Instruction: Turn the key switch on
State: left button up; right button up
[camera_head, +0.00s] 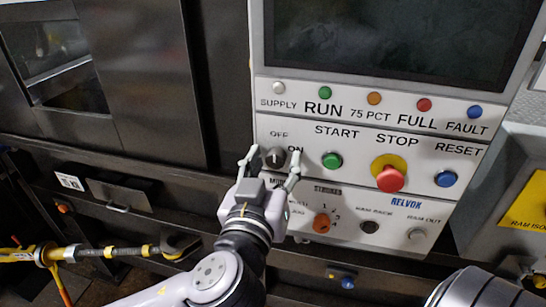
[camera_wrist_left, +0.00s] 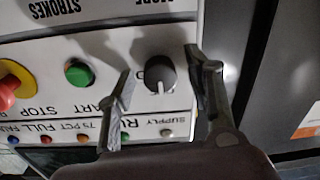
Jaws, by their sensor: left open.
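The key switch (camera_head: 275,157) is a dark round knob on the light control panel, beside the OFF and ON labels. In the left wrist view, the knob (camera_wrist_left: 160,75) has a pale pointer line directed toward the row of lamps, on the OFF side. My left gripper (camera_head: 271,161) is open at the panel, one finger on each side of the knob. In the left wrist view, my left gripper (camera_wrist_left: 158,68) shows a gap between the left finger and the knob; the right finger is closer. I cannot tell whether it touches. My right gripper is out of view.
The green START button (camera_head: 332,160) is just right of the fingers. The red STOP button (camera_head: 390,177) and blue RESET button (camera_head: 446,178) are farther right. A dark screen (camera_head: 395,35) is above the lamps.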

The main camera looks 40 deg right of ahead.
pick_arm(q)
jog(key=shift+s+a, duration=0.1)
jog(key=shift+c, duration=0.4)
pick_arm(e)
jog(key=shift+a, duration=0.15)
pick_arm(q)
jog(key=c, duration=0.4)
grip_shut()
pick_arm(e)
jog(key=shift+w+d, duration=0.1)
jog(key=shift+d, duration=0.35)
